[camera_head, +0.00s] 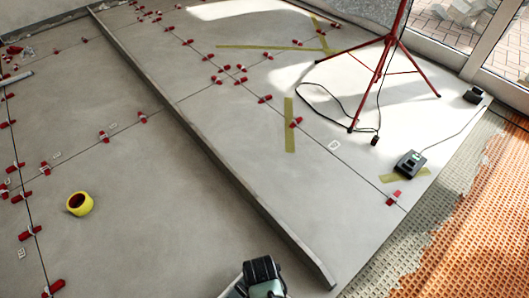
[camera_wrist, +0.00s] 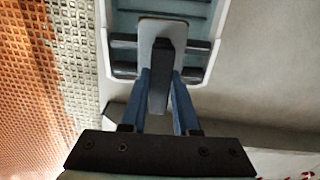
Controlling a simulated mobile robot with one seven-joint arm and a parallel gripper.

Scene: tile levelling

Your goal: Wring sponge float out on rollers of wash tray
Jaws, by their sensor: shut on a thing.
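In the wrist view, my gripper (camera_wrist: 160,80) has its blue fingers shut on the dark handle of the sponge float (camera_wrist: 148,30). The float's pale grey plate shows beyond the handle; its sponge face is hidden beneath. The float is over the wash tray (camera_wrist: 105,60), a pale tray with a blue-grey inside. Dark rollers (camera_wrist: 197,46) cross the tray and show on both sides of the float. I cannot tell whether the sponge touches them.
In the head view, grey tiles with red levelling clips (camera_head: 18,196) cover the floor. A long straightedge (camera_head: 215,150) lies across them. A yellow tape roll (camera_head: 79,204), red tripod (camera_head: 385,60) and charger (camera_head: 410,164) stand around. Orange matting (camera_head: 480,230) is at right.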

